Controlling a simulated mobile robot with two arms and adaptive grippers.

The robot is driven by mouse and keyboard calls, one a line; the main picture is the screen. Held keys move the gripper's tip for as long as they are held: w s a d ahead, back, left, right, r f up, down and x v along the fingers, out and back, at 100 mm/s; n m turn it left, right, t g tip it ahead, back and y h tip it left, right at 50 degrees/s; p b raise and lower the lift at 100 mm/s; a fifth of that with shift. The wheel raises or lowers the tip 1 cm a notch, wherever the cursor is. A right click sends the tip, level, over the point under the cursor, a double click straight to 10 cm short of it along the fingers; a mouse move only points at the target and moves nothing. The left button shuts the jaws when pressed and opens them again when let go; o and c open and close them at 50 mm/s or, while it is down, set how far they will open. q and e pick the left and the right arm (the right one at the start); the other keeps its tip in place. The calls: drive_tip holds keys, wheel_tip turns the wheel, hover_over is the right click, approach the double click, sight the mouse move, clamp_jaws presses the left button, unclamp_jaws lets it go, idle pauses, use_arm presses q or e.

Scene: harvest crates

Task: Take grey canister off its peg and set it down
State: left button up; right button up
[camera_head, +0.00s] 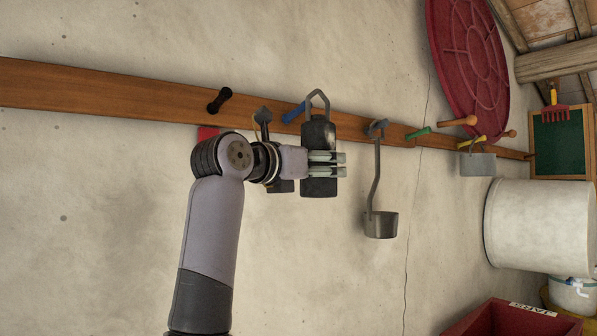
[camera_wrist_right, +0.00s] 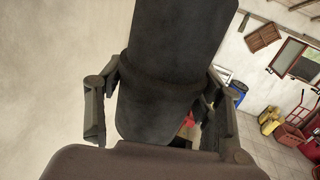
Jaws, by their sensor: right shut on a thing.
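The grey canister (camera_head: 319,133) hangs upright against the wooden rail, with its loop handle (camera_head: 318,97) above it. My right gripper (camera_head: 327,164) is shut around the canister's body from the left. In the right wrist view the dark canister (camera_wrist_right: 180,50) fills the space between the two fingers of the gripper (camera_wrist_right: 160,112). A blue peg (camera_head: 293,113) shows just left of the loop. I cannot tell whether the loop still rests on the peg. My left gripper is not in view.
The wooden rail (camera_head: 120,92) carries a black peg (camera_head: 219,100), a hanging ladle (camera_head: 380,222) close on the right, a green peg (camera_head: 418,133) and a grey tag-like block (camera_head: 477,165). A white barrel (camera_head: 540,225) and red crate (camera_head: 515,320) stand lower right.

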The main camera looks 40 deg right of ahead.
sight(327, 165)
drive_tip(key=shift+s+a+b, duration=0.2)
drive_tip(key=shift+s+b, duration=0.7)
drive_tip(key=shift+s, duration=0.75)
